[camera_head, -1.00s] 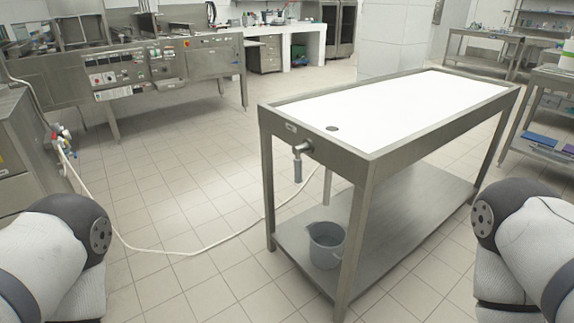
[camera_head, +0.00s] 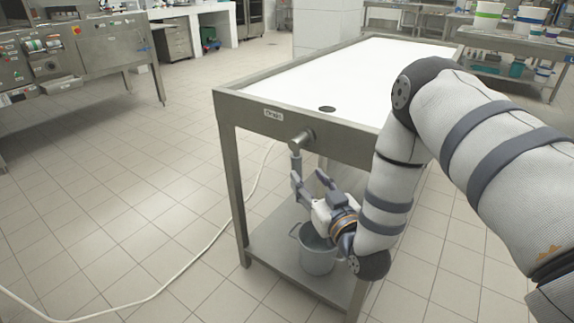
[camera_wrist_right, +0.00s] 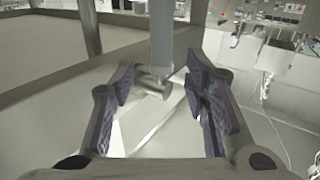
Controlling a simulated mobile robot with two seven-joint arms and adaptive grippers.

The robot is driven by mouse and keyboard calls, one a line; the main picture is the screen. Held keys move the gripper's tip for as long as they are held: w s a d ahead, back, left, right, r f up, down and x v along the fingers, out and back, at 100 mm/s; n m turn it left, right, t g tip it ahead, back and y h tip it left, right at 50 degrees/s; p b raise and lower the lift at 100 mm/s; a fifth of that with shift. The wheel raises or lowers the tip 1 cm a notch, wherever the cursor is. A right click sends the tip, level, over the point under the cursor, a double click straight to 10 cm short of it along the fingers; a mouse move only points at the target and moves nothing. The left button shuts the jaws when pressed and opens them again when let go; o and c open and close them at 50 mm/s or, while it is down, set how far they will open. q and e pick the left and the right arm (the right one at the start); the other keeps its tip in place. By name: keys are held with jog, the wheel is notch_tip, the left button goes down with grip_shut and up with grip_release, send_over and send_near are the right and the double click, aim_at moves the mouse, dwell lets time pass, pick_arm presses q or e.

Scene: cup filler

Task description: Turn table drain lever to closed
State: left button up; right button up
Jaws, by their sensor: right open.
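The table (camera_head: 262,98) has a white top with a dark drain hole (camera_head: 327,109). A metal drain pipe (camera_head: 303,138) sticks out of its near end beside a label plate. The grey drain lever (camera_head: 296,160) hangs down from that pipe. My right gripper (camera_head: 310,178) is open, just below the pipe, with its fingers pointing up. One finger overlaps the lever's lower end in the head view. In the right wrist view, the lever (camera_wrist_right: 161,45) and a round metal stub show between the open fingers (camera_wrist_right: 162,78); contact cannot be told. My left gripper is out of view.
A grey bucket (camera_head: 317,255) stands on the table's lower shelf (camera_head: 275,255), under my right gripper. The table's front leg (camera_head: 235,190) stands left of it. A white hose (camera_head: 215,240) runs over the floor.

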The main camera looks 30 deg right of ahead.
aim_at(299, 168)
jog(key=w, duration=0.2)
jog(key=w+d, duration=0.1)
jog(key=w, duration=0.4)
jog(key=shift+w+d+f+b, duration=0.1)
jog(key=shift+w+d+b, duration=0.1)
jog(key=shift+b, duration=0.15)
jog(key=shift+a, duration=0.1)
jog(key=shift+c, duration=0.2)
grip_shut()
